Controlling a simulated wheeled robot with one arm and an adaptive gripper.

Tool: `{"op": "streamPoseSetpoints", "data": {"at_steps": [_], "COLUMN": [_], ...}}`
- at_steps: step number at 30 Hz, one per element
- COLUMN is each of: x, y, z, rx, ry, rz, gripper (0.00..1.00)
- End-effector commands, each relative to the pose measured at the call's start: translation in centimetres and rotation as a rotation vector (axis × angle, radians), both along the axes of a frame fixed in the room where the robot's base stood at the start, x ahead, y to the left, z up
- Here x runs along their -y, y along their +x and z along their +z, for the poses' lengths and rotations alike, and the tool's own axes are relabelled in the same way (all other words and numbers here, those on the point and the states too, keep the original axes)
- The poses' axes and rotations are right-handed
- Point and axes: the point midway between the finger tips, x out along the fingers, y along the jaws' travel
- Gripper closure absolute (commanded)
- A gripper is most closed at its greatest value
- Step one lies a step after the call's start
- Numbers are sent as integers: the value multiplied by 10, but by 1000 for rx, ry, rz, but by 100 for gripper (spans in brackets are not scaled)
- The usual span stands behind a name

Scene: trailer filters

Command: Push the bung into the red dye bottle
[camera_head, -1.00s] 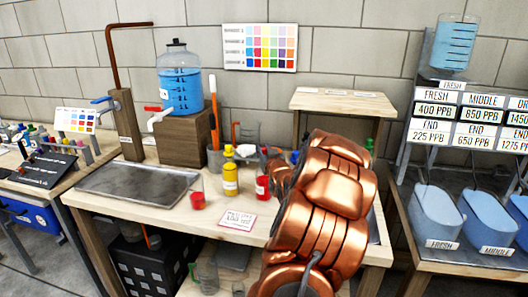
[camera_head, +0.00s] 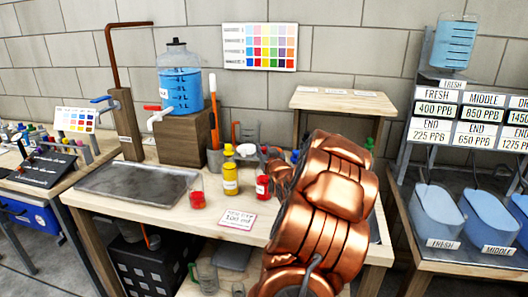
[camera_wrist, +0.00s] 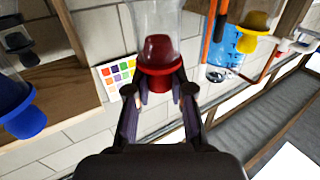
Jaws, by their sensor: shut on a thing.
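The red dye bottle (camera_head: 262,188) stands upright on the wooden bench, red with a white label, just left of my arm. In the wrist view it shows as a clear bottle (camera_wrist: 157,25) with dark red in it. The red bung (camera_wrist: 160,72) is at the bottle's mouth, in line with it; how deep it sits I cannot tell. My gripper (camera_wrist: 160,88) is shut on the bung, one dark finger on each side.
A card (camera_head: 238,219) lies in front. A metal tray (camera_head: 130,184) is at the left. A raised wooden shelf (camera_head: 340,102) stands behind my arm.

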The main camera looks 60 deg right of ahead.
Motion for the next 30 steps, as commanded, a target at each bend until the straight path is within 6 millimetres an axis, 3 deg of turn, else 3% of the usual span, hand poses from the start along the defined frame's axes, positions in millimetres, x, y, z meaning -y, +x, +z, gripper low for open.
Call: {"op": "streamPoseSetpoints", "data": {"at_steps": [11,12,20,26,30], "x": [0,0,0,0,0], "y": [0,0,0,0,0], "z": [0,0,0,0,0], "rx": [0,0,0,0,-1], "ry": [0,0,0,0,1], "rz": [0,0,0,0,0], "gripper": [95,76,49,49,36]}}
